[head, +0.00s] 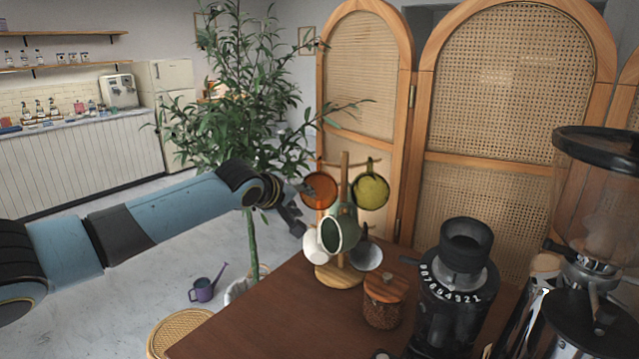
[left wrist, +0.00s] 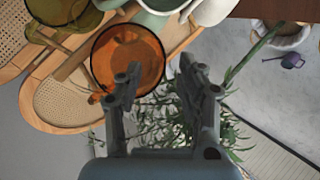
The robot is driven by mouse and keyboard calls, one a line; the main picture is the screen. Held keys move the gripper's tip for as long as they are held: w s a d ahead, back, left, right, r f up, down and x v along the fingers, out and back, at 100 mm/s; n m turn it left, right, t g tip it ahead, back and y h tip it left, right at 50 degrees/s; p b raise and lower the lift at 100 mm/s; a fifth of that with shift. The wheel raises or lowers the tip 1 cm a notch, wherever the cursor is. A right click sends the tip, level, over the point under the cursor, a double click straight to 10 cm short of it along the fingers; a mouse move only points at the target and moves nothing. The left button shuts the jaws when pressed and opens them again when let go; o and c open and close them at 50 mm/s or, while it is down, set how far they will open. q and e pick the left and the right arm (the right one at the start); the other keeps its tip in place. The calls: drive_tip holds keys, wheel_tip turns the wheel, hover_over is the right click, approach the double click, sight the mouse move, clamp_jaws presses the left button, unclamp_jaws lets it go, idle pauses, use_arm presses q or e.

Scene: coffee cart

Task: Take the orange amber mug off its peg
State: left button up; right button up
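The orange amber mug (head: 320,191) hangs at the upper left of a wooden mug tree (head: 344,180) in the head view. My left gripper (head: 293,212) is just left of it, partly overlapping other dark parts of my arm. In the left wrist view the mug (left wrist: 128,55) shows its round, see-through body just beyond the fingertips. The left gripper (left wrist: 157,78) is open there, with its two fingers apart and nothing clearly held. I cannot tell whether a finger touches the mug. My right gripper is not in view.
A yellow-green mug (head: 371,191), a green mug (head: 341,232), a white mug (head: 312,246) and a grey-white cup (head: 367,256) share the tree. A wood-lidded jar (head: 384,299) and a grinder (head: 459,285) stand on the brown table (head: 270,320). A plant (head: 245,110) rises behind my arm.

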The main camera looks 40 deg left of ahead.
use_arm(q)
drive_tip(key=shift+x, duration=1.5)
drive_tip(key=shift+r, duration=0.1)
clamp_jaws()
